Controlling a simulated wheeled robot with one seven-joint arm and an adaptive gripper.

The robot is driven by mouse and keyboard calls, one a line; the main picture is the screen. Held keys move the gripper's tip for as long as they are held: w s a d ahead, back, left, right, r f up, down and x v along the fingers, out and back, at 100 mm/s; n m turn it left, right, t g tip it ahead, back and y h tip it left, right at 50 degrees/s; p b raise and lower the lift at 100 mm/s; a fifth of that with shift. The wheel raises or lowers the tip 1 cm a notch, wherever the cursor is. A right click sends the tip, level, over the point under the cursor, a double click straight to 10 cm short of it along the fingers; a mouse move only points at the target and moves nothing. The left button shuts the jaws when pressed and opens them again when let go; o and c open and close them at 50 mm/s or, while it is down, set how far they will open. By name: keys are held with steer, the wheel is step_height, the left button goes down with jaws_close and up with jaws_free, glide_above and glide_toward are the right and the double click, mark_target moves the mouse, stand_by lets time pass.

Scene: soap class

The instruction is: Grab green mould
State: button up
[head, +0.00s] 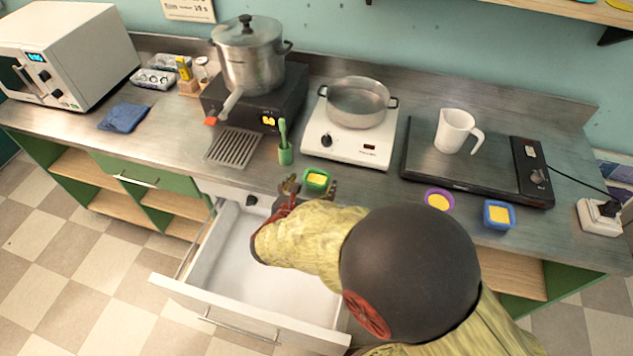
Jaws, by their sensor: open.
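The green mould (316,179) is a small cup with yellow filling. It sits near the front edge of the steel counter, below the white hot plate. My gripper (308,187) is open at the front edge of the counter, with one finger on the left of the green mould and the other on its right. Whether the fingers touch the mould cannot be told from this view. My arm comes from the lower right and hides part of the counter edge.
A purple mould (439,200) and a blue mould (499,214) stand to the right. A green holder (285,153) with a tool stands just behind left. A steel pan (357,101) sits on the hot plate (349,140). An open drawer (262,281) juts out below my gripper.

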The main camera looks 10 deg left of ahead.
mark_target(319, 174)
steer(key=b+x, duration=0.1)
steer(key=x, duration=0.3)
steer(key=shift+s+f+b, duration=0.1)
steer(key=shift+f+b, duration=0.05)
steer(key=shift+b, duration=0.25)
steer(key=shift+w, duration=0.4)
steer(key=shift+c, duration=0.8)
steer(key=c, duration=1.1)
steer(key=shift+c, duration=0.2)
